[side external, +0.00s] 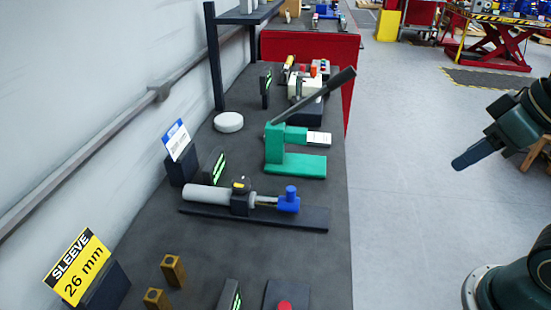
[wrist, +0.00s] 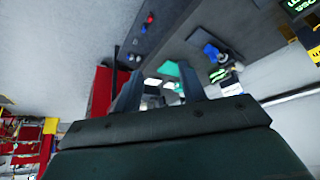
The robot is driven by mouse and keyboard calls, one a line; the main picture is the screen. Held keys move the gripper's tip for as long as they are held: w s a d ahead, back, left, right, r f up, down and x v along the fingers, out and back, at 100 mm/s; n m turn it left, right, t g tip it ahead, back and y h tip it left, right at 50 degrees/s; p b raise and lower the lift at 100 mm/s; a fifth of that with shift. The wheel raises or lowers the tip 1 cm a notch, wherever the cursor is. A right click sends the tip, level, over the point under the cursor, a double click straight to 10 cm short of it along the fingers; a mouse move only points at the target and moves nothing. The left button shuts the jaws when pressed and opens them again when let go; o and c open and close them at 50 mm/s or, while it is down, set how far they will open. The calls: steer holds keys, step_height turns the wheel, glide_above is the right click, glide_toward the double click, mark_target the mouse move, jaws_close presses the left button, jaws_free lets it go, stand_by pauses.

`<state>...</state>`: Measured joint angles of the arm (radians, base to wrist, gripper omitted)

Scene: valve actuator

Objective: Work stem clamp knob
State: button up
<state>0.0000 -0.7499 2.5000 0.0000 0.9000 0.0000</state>
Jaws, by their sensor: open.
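The valve actuator (side external: 212,196) lies on a dark base plate on the bench, with a long pale grey cylinder at its left. A blue block with a raised round knob (side external: 290,192) sits at its right end; I take this as the stem clamp knob, though no label confirms it. Blue parts also show in the wrist view (wrist: 212,52), small and blurred. My gripper (side external: 463,162) is off the bench at the right in the side view, far from the actuator. In the wrist view its two fingers (wrist: 160,88) stand apart, with nothing held between them.
A green lever press (side external: 295,163) stands behind the actuator. A white disc (side external: 228,122), sign stands and small brass blocks (side external: 173,270) are on the bench (side external: 170,228). A red button (side external: 285,304) is at the front. A wall bounds the left; open floor lies right.

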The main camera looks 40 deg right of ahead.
steer(key=o, duration=0.5)
steer(key=shift+c, duration=0.2)
steer(key=w+a+r+n+g, duration=0.1)
steer(key=w+a+r+n, duration=0.25)
steer(key=w+r, duration=0.45)
steer(key=n+g, duration=0.5)
steer(key=n, duration=0.8)
glide_above(241, 182)
step_height(241, 182, down, 10)
steer(key=shift+f, duration=6.85)
